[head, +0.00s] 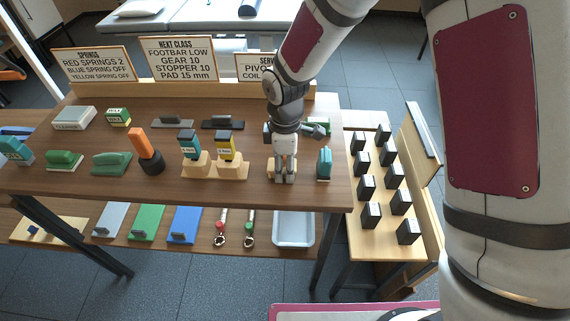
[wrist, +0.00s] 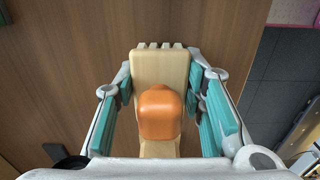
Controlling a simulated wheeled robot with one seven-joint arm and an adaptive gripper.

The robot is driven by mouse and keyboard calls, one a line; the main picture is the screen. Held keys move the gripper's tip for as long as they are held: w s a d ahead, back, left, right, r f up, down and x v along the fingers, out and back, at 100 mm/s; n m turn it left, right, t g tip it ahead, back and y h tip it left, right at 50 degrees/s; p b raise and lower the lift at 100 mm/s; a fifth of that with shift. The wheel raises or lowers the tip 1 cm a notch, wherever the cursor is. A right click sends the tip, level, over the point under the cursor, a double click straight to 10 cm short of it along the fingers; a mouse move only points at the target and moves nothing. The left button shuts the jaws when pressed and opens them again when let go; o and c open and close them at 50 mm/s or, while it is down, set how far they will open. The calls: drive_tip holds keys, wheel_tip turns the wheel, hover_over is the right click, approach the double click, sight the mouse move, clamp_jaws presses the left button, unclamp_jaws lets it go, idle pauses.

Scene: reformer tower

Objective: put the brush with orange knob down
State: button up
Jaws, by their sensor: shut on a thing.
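The brush has a pale wooden body and an orange knob (wrist: 160,113). In the wrist view its body (wrist: 160,68) sits between the teal pads of my gripper (wrist: 161,85), with the knob facing the camera. In the head view my gripper (head: 283,176) points down at the right part of the brown table (head: 245,188), and the fingers largely hide the brush. My gripper is shut on the brush, low over the table top. I cannot tell whether the brush touches the table.
A green item (head: 318,128) lies behind. A grey tray (head: 293,230) is on the lower shelf. Black blocks (head: 366,187) fill the side table.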

drive_tip(key=shift+f, duration=0.3)
drive_tip(key=shift+s+d+f, duration=0.1)
drive_tip(key=shift+s+f, duration=0.1)
drive_tip(key=shift+f, duration=0.1)
drive_tip(key=o, duration=1)
drive_tip(key=shift+o, duration=1.1)
drive_tip(key=shift+w+f, duration=0.15)
drive_tip(key=shift+r, duration=0.25)
wheel_tip(320, 180, up, 13)
drive_tip(key=shift+r, duration=0.1)
